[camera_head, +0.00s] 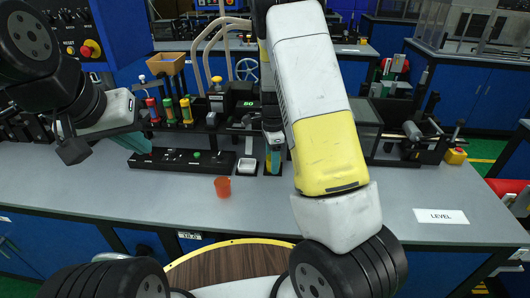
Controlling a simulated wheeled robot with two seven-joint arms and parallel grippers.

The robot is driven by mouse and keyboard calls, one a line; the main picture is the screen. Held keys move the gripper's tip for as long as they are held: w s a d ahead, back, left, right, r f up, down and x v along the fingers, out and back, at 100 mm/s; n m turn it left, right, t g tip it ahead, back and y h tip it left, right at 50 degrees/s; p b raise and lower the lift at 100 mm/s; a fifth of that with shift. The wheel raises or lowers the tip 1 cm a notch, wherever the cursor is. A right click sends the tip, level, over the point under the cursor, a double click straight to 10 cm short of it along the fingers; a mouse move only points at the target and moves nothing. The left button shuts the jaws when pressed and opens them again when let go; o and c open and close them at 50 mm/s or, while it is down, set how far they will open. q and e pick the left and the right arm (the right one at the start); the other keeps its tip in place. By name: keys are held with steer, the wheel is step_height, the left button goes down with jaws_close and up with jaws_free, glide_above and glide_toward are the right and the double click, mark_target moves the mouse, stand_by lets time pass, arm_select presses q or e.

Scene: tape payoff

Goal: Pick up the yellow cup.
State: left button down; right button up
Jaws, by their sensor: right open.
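A small orange-red cup (222,187) stands upright on the grey bench, near its front edge. I see no clearly yellow cup; a yellow cylinder (186,109) stands in the row at the back left. My left gripper (108,141) hangs over the left part of the bench, left of the orange-red cup. Its jaws look apart, with nothing seen between them. My right arm crosses the centre; its gripper (272,138) appears small behind the arm, beyond the cup and to its right, open. Its fingertips are hard to make out.
A black control strip (182,160) and a small white tray (247,166) lie behind the orange-red cup. Dark machinery (405,135) stands at the back right. A LEVEL label (440,216) lies on the right.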

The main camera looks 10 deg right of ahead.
steer(key=shift+c, duration=0.4)
steer(key=c, duration=1)
